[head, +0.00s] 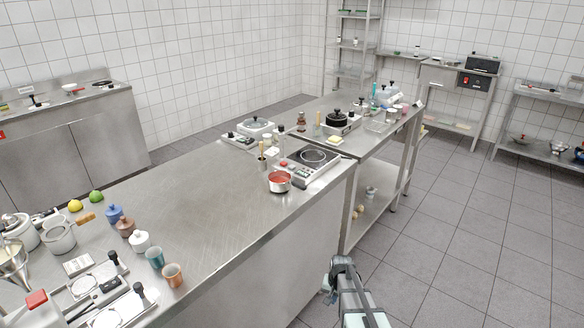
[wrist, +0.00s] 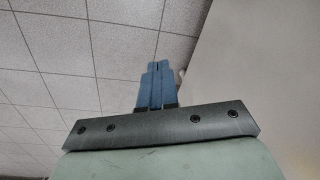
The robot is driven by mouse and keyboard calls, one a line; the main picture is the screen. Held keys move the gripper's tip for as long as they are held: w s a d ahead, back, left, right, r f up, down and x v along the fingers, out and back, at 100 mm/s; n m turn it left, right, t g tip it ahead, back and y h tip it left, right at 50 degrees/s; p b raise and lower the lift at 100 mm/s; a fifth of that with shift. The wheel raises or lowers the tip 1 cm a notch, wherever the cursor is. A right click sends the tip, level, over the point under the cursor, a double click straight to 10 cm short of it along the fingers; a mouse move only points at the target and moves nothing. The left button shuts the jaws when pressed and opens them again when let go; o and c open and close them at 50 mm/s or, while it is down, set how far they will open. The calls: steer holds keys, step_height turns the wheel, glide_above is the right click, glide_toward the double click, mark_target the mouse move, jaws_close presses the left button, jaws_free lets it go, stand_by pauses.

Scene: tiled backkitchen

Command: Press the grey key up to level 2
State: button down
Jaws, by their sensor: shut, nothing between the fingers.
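A flat cooking unit with a dark hob plate (head: 313,157) and a front control strip (head: 291,173) stands on the long steel counter, near its far end. The keys on it are too small to tell apart, so I cannot pick out the grey key or read a level. My gripper shows in the wrist view (wrist: 157,66), with its two blue fingers together and nothing between them. In the head view my arm is low, off the counter's right side, apart from the cooking unit. The wrist view shows no keys.
A pan with red contents (head: 279,182) stands by the unit's front left. A second appliance (head: 254,127) is behind it. Blue, brown and white jars and two cups (head: 173,275) stand at the near end. The counter's middle is clear. Open tiled floor (head: 470,250) lies right.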

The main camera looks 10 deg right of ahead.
steer(key=w+d+r+m+t, duration=0.1)
steer(key=w+d+r+t, duration=0.15)
steer(key=w+r, duration=0.75)
steer(key=w+d+r+m+t, duration=0.1)
steer(key=w+d+r+t, duration=0.15)
steer(key=w+r, duration=0.65)
steer(key=w+d+r+m+t, duration=0.15)
steer(key=w+d+r, duration=0.4)
steer(key=r, duration=0.75)
step_height(320, 180, up, 20)
steer(key=n+t+y, duration=0.1)
steer(key=n+y, duration=0.2)
glide_above(294, 167)
steer(key=shift+s+a+f, duration=0.1)
steer(key=shift+f, duration=0.1)
steer(key=shift+f, duration=4.3)
steer(key=shift+f, duration=0.15)
